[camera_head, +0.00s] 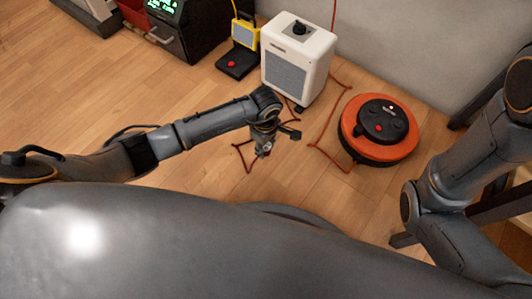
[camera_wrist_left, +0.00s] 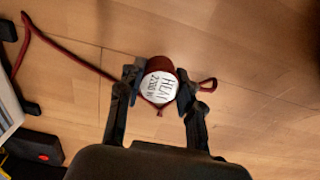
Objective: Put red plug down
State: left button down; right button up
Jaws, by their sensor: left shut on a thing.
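My left gripper (camera_head: 264,143) is shut on the red plug (camera_wrist_left: 160,64), over the wooden floor. In the left wrist view the plug sits between the two fingers of the left gripper (camera_wrist_left: 158,92). Its round white face (camera_wrist_left: 159,88) carries a label that seems to read "HEAT" and a wattage. A dark red cord (camera_wrist_left: 62,45) runs off to the left in that view. In the head view the plug is small and partly hidden by the gripper, and I cannot tell its height above the floor. My right gripper is out of view; only its arm shows at the right.
A white heater (camera_head: 297,62) stands behind the left gripper. An orange and black round device (camera_head: 378,129) lies to the right, with red cord (camera_head: 325,135) between. A yellow item on a black base (camera_head: 238,62) and a black cabinet (camera_head: 188,30) stand behind. The wooden floor (camera_head: 100,105) at left is clear.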

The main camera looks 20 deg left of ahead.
aim_at(266, 152)
pick_arm(q)
jog(key=shift+d+f+b, duration=0.1)
jog(key=shift+f+b, duration=0.65)
jog(key=shift+f, duration=0.9)
jog(key=shift+f, duration=0.1)
jog(key=shift+f, duration=0.15)
jog(key=c, duration=0.9)
grip_release()
jog(key=shift+o, duration=0.2)
